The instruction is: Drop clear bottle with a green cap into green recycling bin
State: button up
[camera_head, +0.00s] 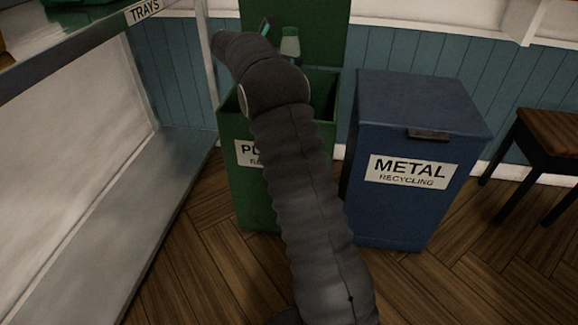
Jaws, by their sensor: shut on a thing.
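The green recycling bin (247,190) stands open in the middle, its lid raised behind it. Its label, starting "PL", is partly covered by my arm. My arm reaches over the bin, and my gripper (277,40) is at the far end, mostly hidden behind the arm. The gripper is shut on the clear bottle (290,47), a small pale and greenish shape in front of the raised lid. The bottle is above the bin's opening in the picture. Its cap cannot be made out clearly, and its lower part and the finger contact are hidden.
A closed blue metal recycling bin (415,150) stands just right of the green bin. A metal rack (140,220) labelled "TRAYS" is at the left. A dark wooden stool or table (550,130) is at the far right. Wooden floor lies open in front.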

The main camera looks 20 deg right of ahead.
jog(key=shift+f+b, duration=2.35)
jog(key=shift+b, duration=0.25)
jog(key=shift+r, duration=0.1)
jog(key=o, duration=1)
jog(key=shift+c, duration=0.2)
jog(key=v, duration=1.2)
